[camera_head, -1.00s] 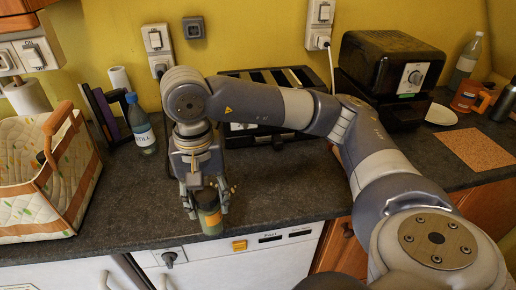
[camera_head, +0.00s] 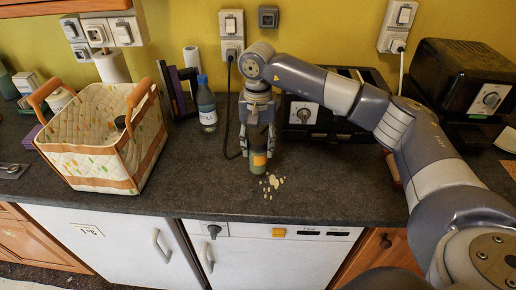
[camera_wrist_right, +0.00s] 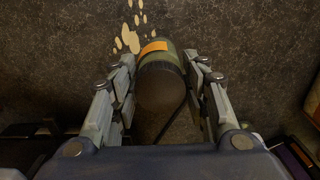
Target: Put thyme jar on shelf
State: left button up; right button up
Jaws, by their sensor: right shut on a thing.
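The thyme jar (camera_head: 259,160) is a dark green cylinder with an orange label and a dark lid. My right gripper (camera_head: 258,134) points down over the worktop and is shut on the jar. In the right wrist view the jar (camera_wrist_right: 160,84) sits between the two fingers of the gripper (camera_wrist_right: 162,100), its lid towards the camera. I cannot tell whether its base touches the worktop. My left gripper is out of view. I cannot make out a shelf in either view.
Pale spots (camera_head: 271,185) mark the dark worktop (camera_head: 200,190) beside the jar. A water bottle (camera_head: 207,105) and upright books (camera_head: 178,88) stand left of the gripper, with a quilted basket (camera_head: 105,135) further left. A toaster (camera_head: 305,118) is close on the right.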

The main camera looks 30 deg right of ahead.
jog(key=shift+f+p, duration=0.95)
jog(key=shift+f, duration=0.8)
jog(key=shift+f, duration=0.1)
jog(key=o, duration=1)
jog(key=shift+f+b, duration=0.1)
jog(key=shift+b, duration=0.2)
jog(key=o, duration=0.5)
jog(key=shift+c, duration=0.2)
